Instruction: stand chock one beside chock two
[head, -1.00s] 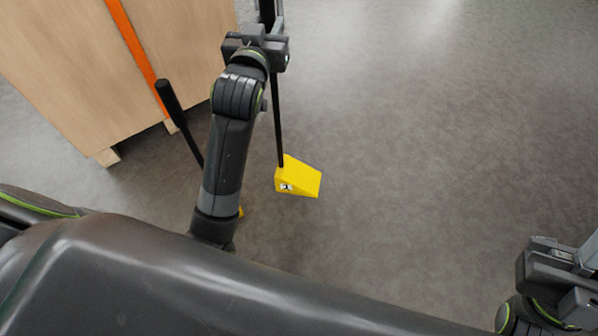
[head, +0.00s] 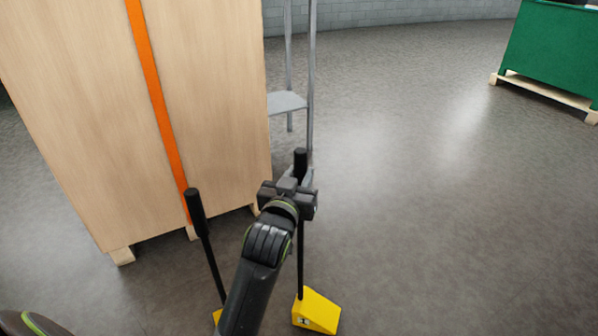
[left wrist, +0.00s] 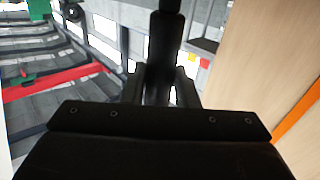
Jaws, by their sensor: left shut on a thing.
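A yellow wedge-shaped chock (head: 317,311) with a tall black handle (head: 300,255) is at the bottom of the head view. A small label on it is too small to read for sure. My left gripper (head: 290,190) is shut on that handle near its top grip, and the left wrist view shows the black handle (left wrist: 165,50) between the fingers (left wrist: 160,88). I cannot tell whether this chock touches the floor. A second chock stands to its left; its black handle (head: 203,235) leans slightly, and its yellow body (head: 217,315) is mostly hidden by my arm. My right gripper is out of view.
A large wooden crate (head: 90,110) with an orange strap (head: 160,100) stands on blocks close behind the chocks. A grey metal frame (head: 312,80) stands behind the crate. A green container (head: 555,50) on a pallet is far right. The floor (head: 450,220) on the right is clear.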

